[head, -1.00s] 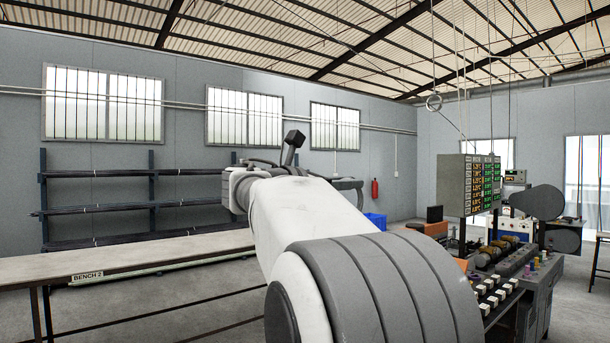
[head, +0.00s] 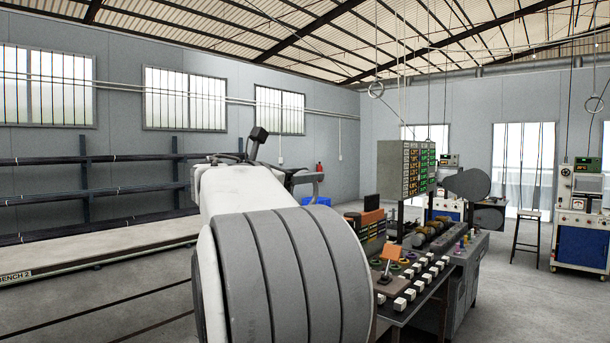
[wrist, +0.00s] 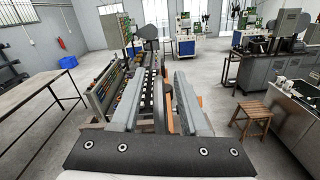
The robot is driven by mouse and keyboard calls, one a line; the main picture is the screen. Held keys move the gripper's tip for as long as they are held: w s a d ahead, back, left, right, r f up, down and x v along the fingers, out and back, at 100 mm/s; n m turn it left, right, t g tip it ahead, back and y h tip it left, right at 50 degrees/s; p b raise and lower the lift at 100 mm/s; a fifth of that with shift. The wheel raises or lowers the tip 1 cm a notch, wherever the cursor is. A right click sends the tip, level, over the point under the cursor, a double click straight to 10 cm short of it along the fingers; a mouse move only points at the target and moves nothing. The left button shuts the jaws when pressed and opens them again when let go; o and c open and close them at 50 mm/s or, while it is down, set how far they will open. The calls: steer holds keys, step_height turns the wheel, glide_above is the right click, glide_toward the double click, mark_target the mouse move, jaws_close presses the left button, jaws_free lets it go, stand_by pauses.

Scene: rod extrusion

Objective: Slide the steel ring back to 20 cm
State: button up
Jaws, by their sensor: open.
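I cannot tell whether either is the steel ring of the task, and no 20 cm mark is readable. My gripper (wrist: 166,75) is open in the wrist view, its two grey fingers apart with nothing held between them. It points over a long machine bench. In the head view my arm hides much of the middle, and the gripper's end is small and unclear.
A control bench (head: 402,285) with white keys stands right of my arm, beneath a hanging number board (head: 405,170). A long bench (head: 100,242) is at left, with racks behind it. The wrist view shows a wooden stool (wrist: 257,112) at right. Open floor lies at far right.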

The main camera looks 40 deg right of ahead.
steer(key=s+a+b, duration=0.1)
steer(key=a, duration=1.6)
steer(key=shift+a, duration=0.25)
